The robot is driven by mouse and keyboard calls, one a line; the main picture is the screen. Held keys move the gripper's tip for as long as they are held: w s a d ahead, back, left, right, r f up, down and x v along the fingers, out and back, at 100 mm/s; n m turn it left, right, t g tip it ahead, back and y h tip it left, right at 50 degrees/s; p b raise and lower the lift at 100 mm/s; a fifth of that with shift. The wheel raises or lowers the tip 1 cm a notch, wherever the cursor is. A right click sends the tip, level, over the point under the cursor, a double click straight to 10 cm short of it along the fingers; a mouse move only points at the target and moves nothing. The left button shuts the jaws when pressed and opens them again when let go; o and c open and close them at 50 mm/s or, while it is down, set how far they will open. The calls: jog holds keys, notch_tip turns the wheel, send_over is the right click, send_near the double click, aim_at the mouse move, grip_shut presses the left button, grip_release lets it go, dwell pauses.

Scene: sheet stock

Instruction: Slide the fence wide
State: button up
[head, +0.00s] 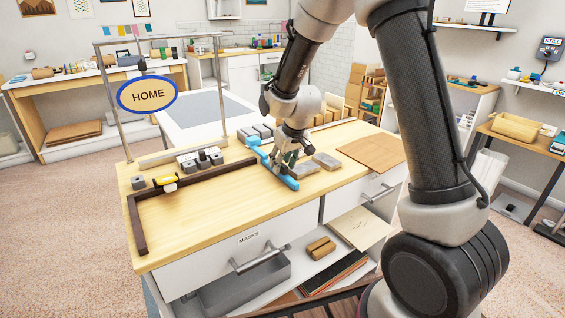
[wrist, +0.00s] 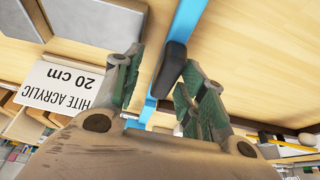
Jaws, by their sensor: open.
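The fence appears to be the blue bar (head: 284,180) lying across the wooden bench top, right of the middle. In the wrist view the blue bar (wrist: 187,22) runs up the picture, with a dark knob or handle (wrist: 172,66) on it. My gripper (head: 284,164) is low over the bar in the head view and hides part of it. In the wrist view my gripper (wrist: 164,84) is open, with one green-padded finger on each side of the dark handle. I cannot tell whether either finger touches it.
A dark brown L-shaped strip (head: 190,181) edges the left of the bench top (head: 225,205). Small grey blocks (head: 200,160) stand behind it. A metal frame holds a HOME sign (head: 147,95). A brown sheet (head: 372,153) lies right. A white acrylic label (wrist: 70,88) shows in the wrist view.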

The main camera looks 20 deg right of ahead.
jog(key=v, duration=1.2)
jog(key=shift+w, duration=0.1)
jog(key=s+d+r+m, duration=0.1)
jog(key=s+d+r, duration=0.2)
jog(key=s, duration=0.6)
jog(key=s+d+r+m+h, duration=0.1)
jog(key=s+d+r, duration=0.2)
jog(key=s, duration=0.7)
jog(key=s+d+r+m, duration=0.1)
jog(key=s+d+r, duration=0.2)
jog(key=s+d, duration=0.4)
jog(key=shift+s+m, duration=0.3)
jog(key=shift+s, duration=1.2)
